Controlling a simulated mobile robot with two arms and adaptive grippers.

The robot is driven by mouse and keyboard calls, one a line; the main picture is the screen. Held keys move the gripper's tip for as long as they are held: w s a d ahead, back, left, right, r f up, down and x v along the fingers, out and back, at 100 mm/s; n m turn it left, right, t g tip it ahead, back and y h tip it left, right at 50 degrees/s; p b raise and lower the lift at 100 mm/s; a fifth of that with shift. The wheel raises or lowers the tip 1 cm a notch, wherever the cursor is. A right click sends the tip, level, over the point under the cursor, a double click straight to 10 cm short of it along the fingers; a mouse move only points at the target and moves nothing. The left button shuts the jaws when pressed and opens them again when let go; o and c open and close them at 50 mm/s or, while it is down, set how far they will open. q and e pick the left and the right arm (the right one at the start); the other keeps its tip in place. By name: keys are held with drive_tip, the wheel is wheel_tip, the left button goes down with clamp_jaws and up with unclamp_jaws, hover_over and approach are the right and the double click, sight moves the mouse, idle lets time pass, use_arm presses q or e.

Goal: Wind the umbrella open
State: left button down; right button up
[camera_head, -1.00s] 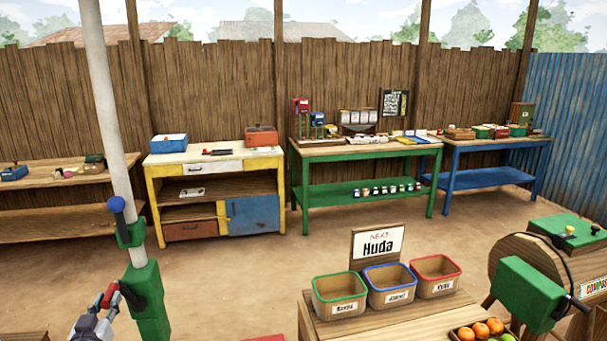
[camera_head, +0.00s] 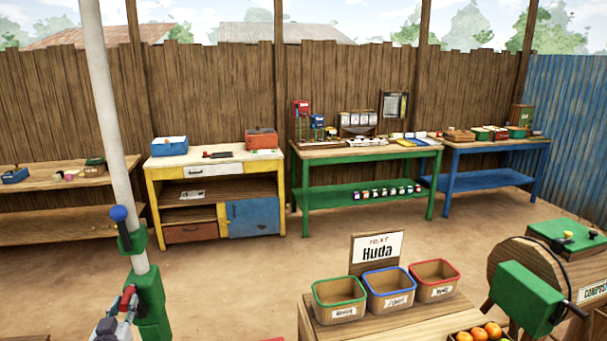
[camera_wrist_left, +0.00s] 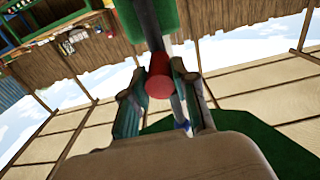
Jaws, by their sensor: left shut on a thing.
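The umbrella's white pole (camera_head: 108,130) stands at the left of the head view, with a green winder housing (camera_head: 150,300) low on it. A green collar with a blue-knobbed lever (camera_head: 122,225) sits above the housing. My left gripper (camera_head: 122,310) is shut on the red crank handle (camera_head: 129,297) at the housing's left side. In the left wrist view the red handle (camera_wrist_left: 159,84) sits between the two fingers. The umbrella's canopy is not in the head view; pale panels at the bottom of the wrist view may be part of it. My right gripper is not in view.
A wooden counter (camera_head: 390,325) with three rimmed bins and a "Huda" sign (camera_head: 377,250) stands at front right, beside a wooden drum with a green box (camera_head: 527,300). Workbenches line the back fence. Bare ground (camera_head: 240,270) lies between.

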use_arm(q)
drive_tip(key=c, duration=0.9)
unclamp_jaws()
drive_tip(key=shift+d, duration=0.1)
drive_tip(key=shift+s+p, duration=0.5)
drive_tip(key=shift+p, duration=0.05)
drive_tip(key=p+v, duration=0.2)
drive_tip(key=v, duration=0.2)
drive_tip(key=shift+s+r+p, duration=0.15)
drive_tip(key=shift+s+p, duration=0.05)
drive_tip(key=shift+p, duration=0.1)
drive_tip(key=p+v, duration=0.1)
drive_tip(key=v, duration=0.2)
drive_tip(key=shift+s+d+p, duration=0.15)
drive_tip(key=shift+s+p, duration=0.15)
